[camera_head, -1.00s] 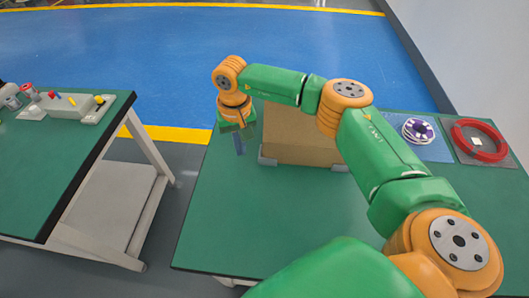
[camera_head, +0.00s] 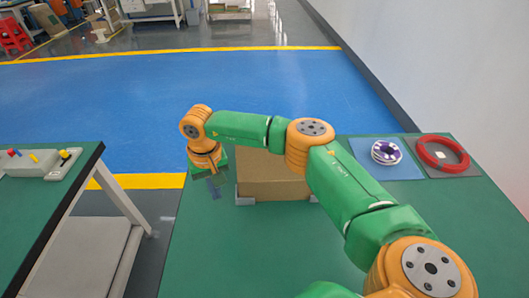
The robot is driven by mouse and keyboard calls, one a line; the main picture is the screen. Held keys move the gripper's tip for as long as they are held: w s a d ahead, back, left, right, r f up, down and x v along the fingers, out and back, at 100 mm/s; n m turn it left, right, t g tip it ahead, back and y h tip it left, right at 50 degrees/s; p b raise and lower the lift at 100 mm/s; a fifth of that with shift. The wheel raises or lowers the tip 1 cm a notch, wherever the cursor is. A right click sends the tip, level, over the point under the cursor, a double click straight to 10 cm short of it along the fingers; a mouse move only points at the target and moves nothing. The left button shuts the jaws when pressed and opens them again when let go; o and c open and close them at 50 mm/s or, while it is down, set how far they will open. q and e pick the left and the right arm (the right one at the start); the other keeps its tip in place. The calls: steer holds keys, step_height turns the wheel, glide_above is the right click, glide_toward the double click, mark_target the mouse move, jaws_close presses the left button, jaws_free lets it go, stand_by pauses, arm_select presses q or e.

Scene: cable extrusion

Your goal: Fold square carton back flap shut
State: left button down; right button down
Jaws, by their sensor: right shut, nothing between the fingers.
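The square carton (camera_head: 272,186) is a brown box at the middle of the green table, sitting between grey corner blocks. My right arm reaches across in front of its top, so the flaps and most of the upper edge are hidden. My right gripper (camera_head: 214,188) is shut and empty, pointing down just left of the carton. A small gap seems to lie between them, but contact cannot be told for sure. My left gripper is not in view.
A purple and white spool (camera_head: 386,152) and a red cable coil (camera_head: 442,153) lie on mats at the table's right. Another green table (camera_head: 30,215) with a switch box (camera_head: 45,164) stands at left, across a gap. The front of the carton's table is clear.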

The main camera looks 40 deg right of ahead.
steer(key=shift+f+b, duration=0.55)
steer(key=shift+f, duration=0.2)
steer(key=shift+f, duration=0.1)
step_height(320, 180, up, 10)
steer(key=p, duration=0.7)
